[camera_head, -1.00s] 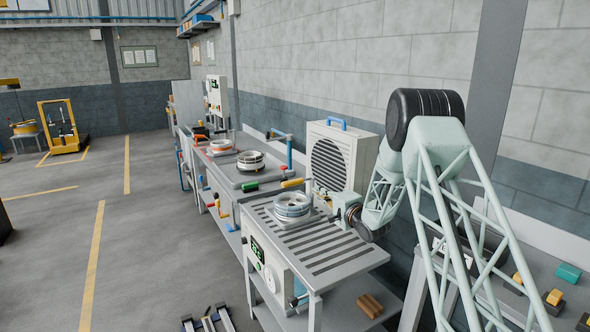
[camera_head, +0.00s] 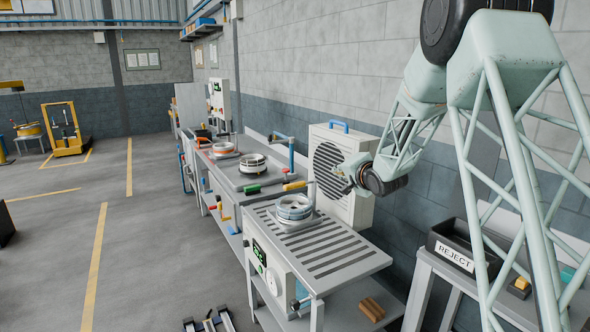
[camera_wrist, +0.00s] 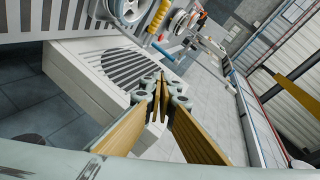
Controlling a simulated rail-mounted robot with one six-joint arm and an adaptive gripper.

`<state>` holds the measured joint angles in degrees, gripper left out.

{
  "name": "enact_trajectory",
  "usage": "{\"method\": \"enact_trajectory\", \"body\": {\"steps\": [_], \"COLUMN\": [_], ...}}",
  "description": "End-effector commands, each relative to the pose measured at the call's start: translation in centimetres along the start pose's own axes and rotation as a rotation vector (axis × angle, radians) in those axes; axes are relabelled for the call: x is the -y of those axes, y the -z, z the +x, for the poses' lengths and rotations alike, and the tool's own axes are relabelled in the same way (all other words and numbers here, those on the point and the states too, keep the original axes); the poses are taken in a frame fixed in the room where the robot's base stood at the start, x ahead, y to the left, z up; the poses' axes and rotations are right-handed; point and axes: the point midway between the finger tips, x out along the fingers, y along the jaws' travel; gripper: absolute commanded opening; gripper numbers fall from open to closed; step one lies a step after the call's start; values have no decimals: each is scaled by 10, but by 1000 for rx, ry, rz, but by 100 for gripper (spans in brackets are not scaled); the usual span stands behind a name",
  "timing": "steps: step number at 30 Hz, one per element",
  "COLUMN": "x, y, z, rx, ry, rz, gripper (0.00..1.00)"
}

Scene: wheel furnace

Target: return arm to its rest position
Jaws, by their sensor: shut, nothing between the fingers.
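My gripper (camera_head: 347,177) is in front of the white fan unit in the head view, raised above the slatted table and clear of it. In the wrist view my gripper (camera_wrist: 161,84) has its fingertips together with nothing between them. A grey wheel (camera_head: 294,207) lies on a round base on the slatted table (camera_head: 330,255), to the left of my gripper. The white fan unit (camera_head: 360,207) with its round dark grille stands behind the table; it also shows in the wrist view (camera_wrist: 75,85).
A black bin labelled REJECT (camera_head: 462,250) stands on a side table at the right. More wheels, one silver (camera_head: 252,163) and one orange-rimmed (camera_head: 223,148), sit on the farther benches. Brown blocks (camera_head: 371,309) lie on the lower shelf. The floor at left is mostly clear.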

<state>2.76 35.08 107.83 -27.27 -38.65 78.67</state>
Motion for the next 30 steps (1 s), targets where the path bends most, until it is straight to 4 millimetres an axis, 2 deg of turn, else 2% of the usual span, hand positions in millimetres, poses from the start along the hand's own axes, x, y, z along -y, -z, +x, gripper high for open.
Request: {"method": "enact_trajectory", "body": {"steps": [12, 30], "x": [21, 34], "y": [20, 26], "z": [-73, -194], "rx": [-18, 10], "ry": [-127, -308], "rz": [-133, -303], "gripper": [0, 0]}}
